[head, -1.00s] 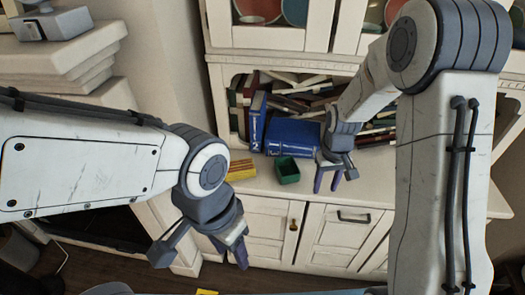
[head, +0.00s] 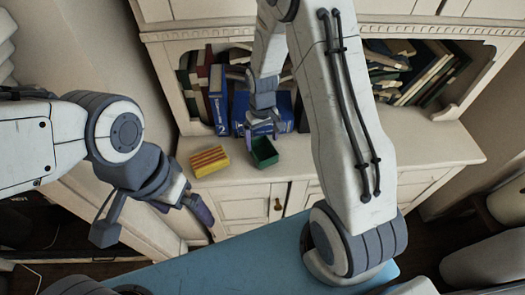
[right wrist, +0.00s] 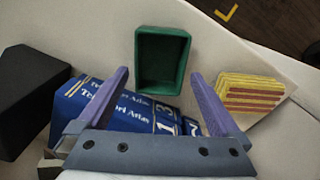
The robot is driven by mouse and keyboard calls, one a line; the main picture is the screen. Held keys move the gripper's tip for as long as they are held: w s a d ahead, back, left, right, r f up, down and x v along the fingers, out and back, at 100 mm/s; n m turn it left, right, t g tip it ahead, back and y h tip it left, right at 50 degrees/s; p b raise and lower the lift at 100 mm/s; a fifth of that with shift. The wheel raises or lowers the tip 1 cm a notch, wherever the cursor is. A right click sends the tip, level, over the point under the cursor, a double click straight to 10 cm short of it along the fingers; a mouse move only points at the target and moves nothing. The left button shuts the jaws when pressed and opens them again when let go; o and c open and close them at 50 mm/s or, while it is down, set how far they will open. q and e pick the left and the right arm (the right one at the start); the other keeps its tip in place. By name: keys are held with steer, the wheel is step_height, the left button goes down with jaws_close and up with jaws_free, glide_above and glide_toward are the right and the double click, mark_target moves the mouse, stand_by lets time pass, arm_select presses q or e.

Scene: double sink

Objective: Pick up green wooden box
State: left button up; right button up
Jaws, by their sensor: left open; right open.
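The green wooden box (head: 264,152) is a small open-topped box standing on the cabinet's counter, in front of the blue books. It also shows in the right wrist view (right wrist: 161,60), empty, just beyond the fingertips and roughly centred between them. My right gripper (head: 262,131) is open and hangs close behind the box, over the blue books; in its wrist view its two purple fingers (right wrist: 160,92) are spread with nothing held between them. My left gripper (head: 200,208) is open and empty, low at the left in front of the cabinet, away from the box.
A yellow and red striped block (head: 209,161) lies on the counter left of the box. Blue books (head: 287,108) stand behind it, partly hidden by my right arm. A dark block (right wrist: 28,100) shows at the left of the right wrist view. The counter right of my arm (head: 430,143) is clear.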

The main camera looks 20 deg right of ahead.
mark_target(262, 155)
steer(key=shift+s+f+p, duration=0.1)
steer(key=shift+f+p, duration=0.4)
steer(key=shift+f, duration=1.9)
steer(key=c, duration=1.2)
steer(key=shift+r, duration=0.1)
